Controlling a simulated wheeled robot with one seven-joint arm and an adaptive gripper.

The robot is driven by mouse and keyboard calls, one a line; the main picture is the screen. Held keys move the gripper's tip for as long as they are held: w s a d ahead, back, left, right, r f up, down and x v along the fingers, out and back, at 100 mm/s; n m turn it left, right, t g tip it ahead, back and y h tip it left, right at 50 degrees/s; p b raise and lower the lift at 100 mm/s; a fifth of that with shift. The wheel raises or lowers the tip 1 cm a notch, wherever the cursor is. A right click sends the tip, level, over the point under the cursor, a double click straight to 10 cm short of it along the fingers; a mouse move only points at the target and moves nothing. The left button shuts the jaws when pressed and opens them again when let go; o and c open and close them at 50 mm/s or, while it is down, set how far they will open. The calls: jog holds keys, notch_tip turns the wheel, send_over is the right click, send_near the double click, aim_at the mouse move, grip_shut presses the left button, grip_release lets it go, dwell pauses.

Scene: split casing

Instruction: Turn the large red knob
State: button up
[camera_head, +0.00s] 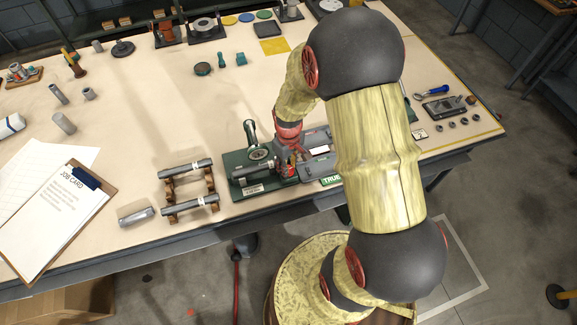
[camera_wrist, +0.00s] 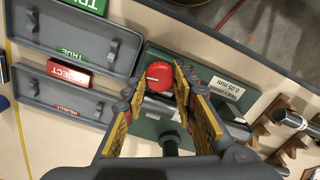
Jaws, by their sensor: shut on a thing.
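The large red knob (camera_wrist: 160,74) shows in the wrist view, round with a white mark on its face. It sits on a green fixture (camera_wrist: 152,58), which also shows in the head view (camera_head: 236,160). My gripper (camera_wrist: 160,88) reaches over the fixture, with its yellow-padded fingers on either side of the knob, shut on it. In the head view my gripper (camera_head: 291,155) is over the right part of the fixture, and my arm and fingers hide most of the knob.
Two grey trays (camera_wrist: 60,100) labelled TRUE and REJECT lie beside the fixture. A clipboard (camera_head: 60,215) is farther left.

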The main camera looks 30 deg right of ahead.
jog(key=shift+m, duration=0.3)
jog(key=m+p, duration=0.1)
jog(key=m, duration=0.3)
jog(key=shift+m+p, duration=0.6)
jog(key=shift+m, duration=1.5)
jog(key=o, duration=1.1)
jog(key=shift+o, duration=0.2)
